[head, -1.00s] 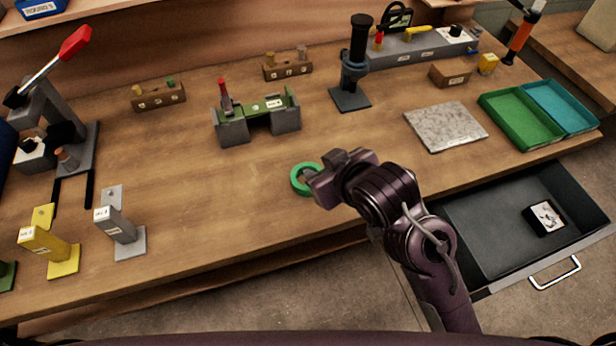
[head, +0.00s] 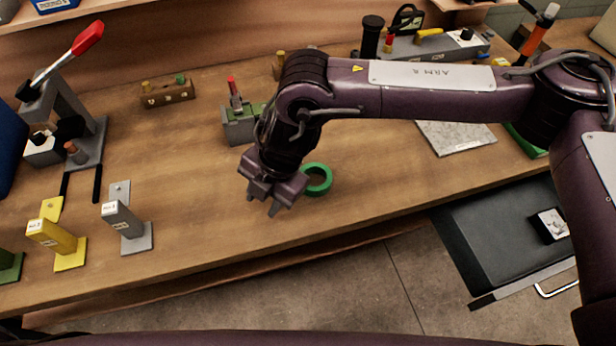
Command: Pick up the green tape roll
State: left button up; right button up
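The green tape roll (head: 328,184) lies flat on the wooden bench, near its front edge. My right gripper (head: 262,204) is just left of the roll in the picture and points downward. Its two fingertips stand apart with nothing between them. The gripper body covers a little of the roll's left rim. I cannot tell exactly how high the fingers are above the bench. My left gripper is not in view.
A grey and yellow stand (head: 124,222) (head: 58,238) are left of the gripper. A grey fixture (head: 240,128) stands behind it, partly hidden by my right arm. An open drawer (head: 480,225) juts out at the right. Bare bench lies around the roll.

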aim_at(326, 185)
jog(key=w+d+r+h, duration=0.1)
jog(key=w+d, duration=0.1)
jog(key=d, duration=0.1)
jog(key=w+d+r+m+h, duration=0.1)
jog(key=w+d, duration=0.1)
jog(key=d, duration=0.2)
jog(key=w+d+r+m+h, duration=0.1)
jog(key=w+d, duration=0.1)
jog(key=d, duration=0.2)
jog(key=shift+w+d+t+h, duration=0.15)
jog(key=shift+w+t+h, duration=0.15)
jog(key=shift+w, duration=0.1)
jog(key=f+p, duration=0.1)
jog(key=f, duration=0.1)
jog(key=f+p, duration=0.1)
jog(key=f, duration=0.3)
jog(key=shift+s+d+f+p, duration=0.2)
jog(key=shift+d+p, duration=0.1)
jog(key=shift+p, duration=0.1)
jog(key=shift+w+f, duration=0.1)
jog(key=shift+f, duration=0.25)
jog(key=shift+c, duration=0.5)
grip_shut()
